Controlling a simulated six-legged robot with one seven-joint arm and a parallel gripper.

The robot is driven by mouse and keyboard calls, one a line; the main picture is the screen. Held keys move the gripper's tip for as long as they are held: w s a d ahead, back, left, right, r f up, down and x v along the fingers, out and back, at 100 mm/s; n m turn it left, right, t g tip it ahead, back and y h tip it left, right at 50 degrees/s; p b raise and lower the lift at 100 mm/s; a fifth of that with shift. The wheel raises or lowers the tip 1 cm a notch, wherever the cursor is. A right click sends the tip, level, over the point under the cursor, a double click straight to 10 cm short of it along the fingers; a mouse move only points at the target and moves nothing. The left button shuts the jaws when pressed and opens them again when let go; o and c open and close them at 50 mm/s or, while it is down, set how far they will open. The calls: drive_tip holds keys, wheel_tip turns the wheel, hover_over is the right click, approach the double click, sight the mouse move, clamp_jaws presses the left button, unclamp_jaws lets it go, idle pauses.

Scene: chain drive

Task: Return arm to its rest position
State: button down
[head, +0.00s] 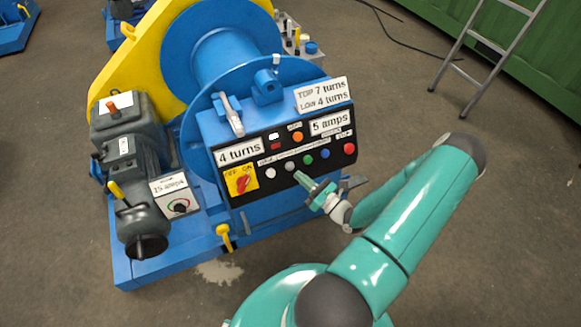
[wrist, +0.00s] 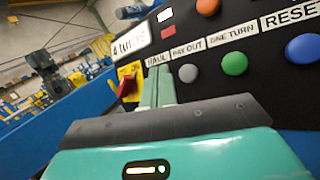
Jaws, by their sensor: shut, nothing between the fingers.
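My gripper (head: 300,178) is in front of the black control panel (head: 325,171) on the blue winch, with its fingers pointing at the button row. The fingers are shut together and empty; they also show in the wrist view (wrist: 157,82). The tips are close to the grey button (head: 290,165), which shows just right of them in the wrist view (wrist: 188,73). I cannot tell whether they touch the panel. My teal arm is bent and reaches in from the lower right of the head view.
The panel also carries green (head: 307,160), blue (head: 324,154) and red (head: 349,148) buttons and a red rotary switch (head: 242,182). A grey motor (head: 125,150) stands left. A ladder (head: 492,50) leans at the upper right. The floor right of my arm is clear.

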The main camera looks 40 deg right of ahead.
drive_tip(key=shift+s+a+r, duration=0.15)
drive_tip(key=shift+s+r, duration=0.1)
drive_tip(key=shift+s, duration=0.15)
drive_tip(key=a+r+n+g+y, duration=0.8)
drive_tip(key=a+r+n+g, duration=0.95)
drive_tip(key=n, duration=0.45)
drive_tip(key=s+a+r+n+t+h, duration=0.1)
drive_tip(key=s+a+r+n+h, duration=0.1)
drive_tip(key=r+n, duration=0.3)
drive_tip(key=s+a+r+n+t+h, duration=0.1)
drive_tip(key=s+a+r+n+h, duration=0.2)
drive_tip(key=r, duration=0.4)
drive_tip(key=s+a+r+n+t+h, duration=0.1)
drive_tip(key=s+a+r+n+h, duration=0.2)
drive_tip(key=r+n+h, duration=0.3)
drive_tip(key=shift+a+r+n, duration=0.2)
drive_tip(key=shift+a+n, duration=0.2)
drive_tip(key=shift+a, duration=0.3)
drive_tip(key=shift+s+d, duration=0.1)
drive_tip(key=shift+s, duration=0.05)
